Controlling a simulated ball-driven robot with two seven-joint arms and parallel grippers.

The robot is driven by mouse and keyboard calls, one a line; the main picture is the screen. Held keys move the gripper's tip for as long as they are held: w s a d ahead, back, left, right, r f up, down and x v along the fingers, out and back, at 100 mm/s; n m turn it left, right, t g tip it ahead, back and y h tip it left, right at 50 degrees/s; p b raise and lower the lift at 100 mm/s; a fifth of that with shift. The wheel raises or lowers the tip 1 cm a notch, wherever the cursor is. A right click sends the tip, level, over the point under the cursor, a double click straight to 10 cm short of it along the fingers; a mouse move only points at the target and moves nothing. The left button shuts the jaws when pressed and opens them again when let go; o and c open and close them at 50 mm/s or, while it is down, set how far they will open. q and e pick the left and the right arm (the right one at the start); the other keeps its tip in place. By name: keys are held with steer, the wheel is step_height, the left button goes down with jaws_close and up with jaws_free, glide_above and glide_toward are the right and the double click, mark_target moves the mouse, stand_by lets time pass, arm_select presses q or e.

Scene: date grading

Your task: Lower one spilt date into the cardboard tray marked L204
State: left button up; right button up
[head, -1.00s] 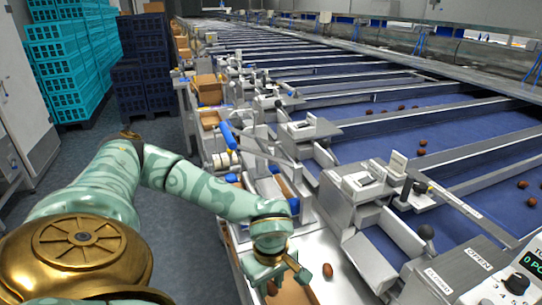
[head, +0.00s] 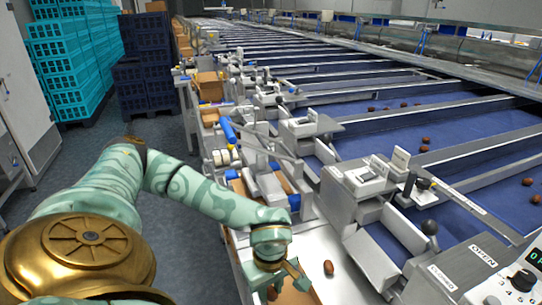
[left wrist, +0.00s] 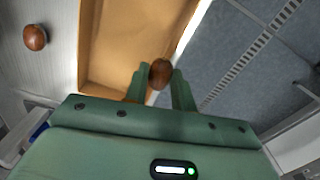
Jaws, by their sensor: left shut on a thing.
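My left gripper (head: 287,285) is at the bottom of the head view, shut on a brown date (head: 272,292). In the left wrist view its two green fingers (left wrist: 160,88) hold the date (left wrist: 160,73) from both sides. A cardboard tray (head: 296,297) lies below the gripper, partly hidden by it. In the left wrist view the tray (left wrist: 115,40) shows its empty tan floor, and the held date appears in front of it near its right edge. I cannot read a marking on the tray. My right gripper is out of view.
Another date (head: 328,268) lies loose on the pale metal shelf right of the tray; it also shows in the left wrist view (left wrist: 35,37). Metal chute parts (head: 375,260) stand close on the right. More cardboard trays (head: 210,88) line the shelf farther back. Dark floor lies left.

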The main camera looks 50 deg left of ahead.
mark_target(270, 289)
arm_select(q)
steer(key=shift+f+b, duration=0.5)
steer(key=shift+f, duration=0.25)
stand_by(0.8)
steer(key=o, duration=0.7)
steer(key=shift+r, duration=0.1)
step_height(270, 289, up, 16)
steer(key=p, duration=0.3)
steer(key=shift+r+p, duration=0.1)
steer(key=shift+p, duration=0.25)
